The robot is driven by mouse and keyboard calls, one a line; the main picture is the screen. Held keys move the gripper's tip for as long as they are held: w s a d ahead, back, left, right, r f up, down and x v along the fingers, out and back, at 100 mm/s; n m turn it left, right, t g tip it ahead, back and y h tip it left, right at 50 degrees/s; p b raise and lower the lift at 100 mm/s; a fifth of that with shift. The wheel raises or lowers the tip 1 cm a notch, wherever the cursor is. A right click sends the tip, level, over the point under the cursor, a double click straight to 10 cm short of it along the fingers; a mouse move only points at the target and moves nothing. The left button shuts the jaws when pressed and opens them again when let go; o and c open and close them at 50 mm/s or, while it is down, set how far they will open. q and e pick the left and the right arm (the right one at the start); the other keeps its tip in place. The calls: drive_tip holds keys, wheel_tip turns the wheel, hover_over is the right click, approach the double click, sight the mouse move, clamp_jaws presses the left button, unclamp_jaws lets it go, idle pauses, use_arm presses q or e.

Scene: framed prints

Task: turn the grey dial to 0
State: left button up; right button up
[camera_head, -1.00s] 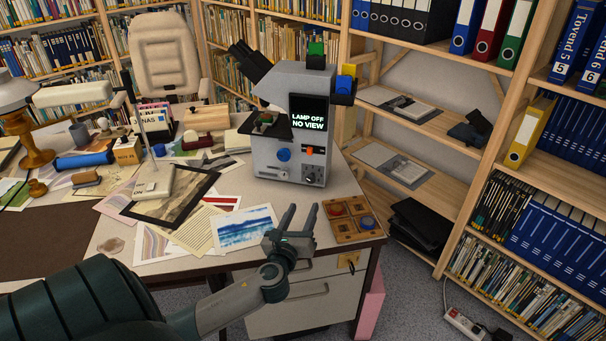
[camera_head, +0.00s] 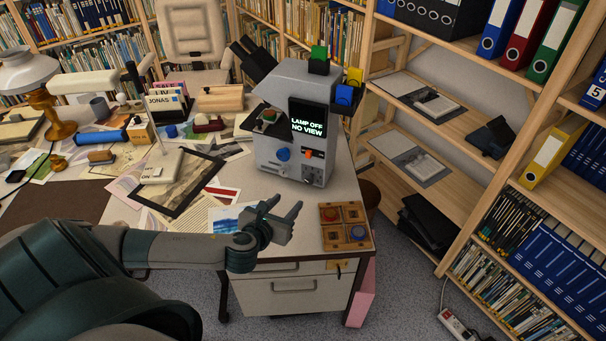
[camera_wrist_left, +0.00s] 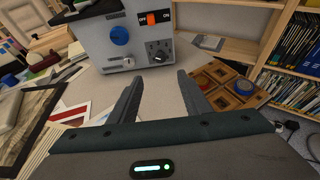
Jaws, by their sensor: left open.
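The grey microscope-like machine (camera_head: 268,152) stands on the desk, with a screen reading "LAMP OFF NO VIEW". Its dial (camera_head: 312,176) is low on the front, right of a blue knob (camera_head: 283,154) and below an orange switch (camera_head: 307,154). In the left wrist view the dial (camera_wrist_left: 158,55) has a dark grip on a marked plate; its exact setting is too small to read. My left gripper (camera_head: 288,205) is open and empty, in front of the machine and apart from it. In the left wrist view its fingers (camera_wrist_left: 159,80) point toward the dial. My right gripper is out of view.
A wooden tray (camera_head: 341,238) with red and blue round pieces sits at the desk's right front corner. A framed print (camera_head: 190,183) and loose papers lie left of the machine. Wooden shelves (camera_head: 420,150) stand to the right. Bare desk lies before the machine.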

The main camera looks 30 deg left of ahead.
sight(308, 180)
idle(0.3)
use_arm(q)
drive_tip(key=p+x, duration=0.2)
drive_tip(key=x, duration=1.5)
drive_tip(key=shift+w+f, duration=0.1)
drive_tip(key=shift+w, duration=0.05)
drive_tip(key=c, duration=1)
